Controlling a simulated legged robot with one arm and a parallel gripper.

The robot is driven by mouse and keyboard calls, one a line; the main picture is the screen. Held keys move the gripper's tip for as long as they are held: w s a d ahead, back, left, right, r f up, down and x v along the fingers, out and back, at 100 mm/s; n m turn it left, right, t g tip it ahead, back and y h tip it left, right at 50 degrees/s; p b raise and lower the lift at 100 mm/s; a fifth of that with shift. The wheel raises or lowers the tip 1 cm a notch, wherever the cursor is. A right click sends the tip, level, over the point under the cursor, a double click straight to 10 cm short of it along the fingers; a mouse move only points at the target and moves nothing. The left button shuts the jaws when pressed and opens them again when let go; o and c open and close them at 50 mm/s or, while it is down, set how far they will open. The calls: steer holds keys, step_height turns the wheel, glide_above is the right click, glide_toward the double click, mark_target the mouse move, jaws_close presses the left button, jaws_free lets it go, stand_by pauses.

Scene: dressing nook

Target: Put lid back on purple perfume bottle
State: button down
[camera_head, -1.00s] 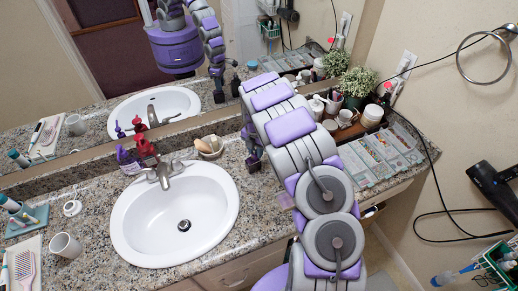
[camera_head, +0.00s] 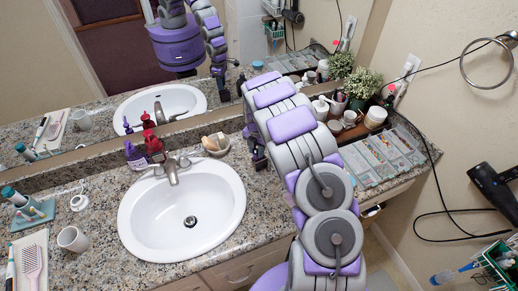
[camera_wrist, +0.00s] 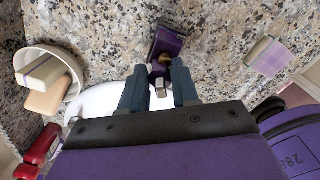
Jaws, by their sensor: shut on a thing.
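The purple perfume bottle (camera_wrist: 167,43) is on the granite counter just beyond the fingertips, with a gold-coloured neck showing. The lid appears close to the neck; I cannot tell if they touch. In the head view my gripper (camera_head: 259,157) is low over the counter, right of the sink, partly behind my arm. I cannot make out the perfume bottle or lid there.
A round dish (camera_wrist: 74,88) with soap-like blocks lies left of the gripper. A pale purple block-like thing (camera_wrist: 267,55) lies to its right. The sink (camera_head: 135,215), a red pump bottle (camera_head: 153,143) and a purple bottle (camera_head: 136,157) are further left. Flat trays (camera_head: 378,158) lie right of my arm.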

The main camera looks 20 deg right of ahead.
steer(key=shift+d+f+p, duration=0.15)
steer(key=shift+d+p, duration=0.1)
steer(key=shift+d, duration=0.65)
steer(key=shift+d+f+p, duration=0.1)
steer(key=shift+d+p, duration=0.1)
steer(key=shift+d, duration=0.65)
steer(key=shift+a+r, duration=0.15)
steer(key=shift+a, duration=0.7)
steer(key=shift+d+p, duration=0.25)
steer(key=shift+p, duration=0.05)
steer(key=shift+a, duration=0.1)
steer(key=shift+a, duration=0.7)
steer(key=shift+d, duration=0.1)
steer(key=shift+d, duration=0.3)
steer(key=shift+a+p, duration=0.2)
steer(key=shift+p, duration=0.2)
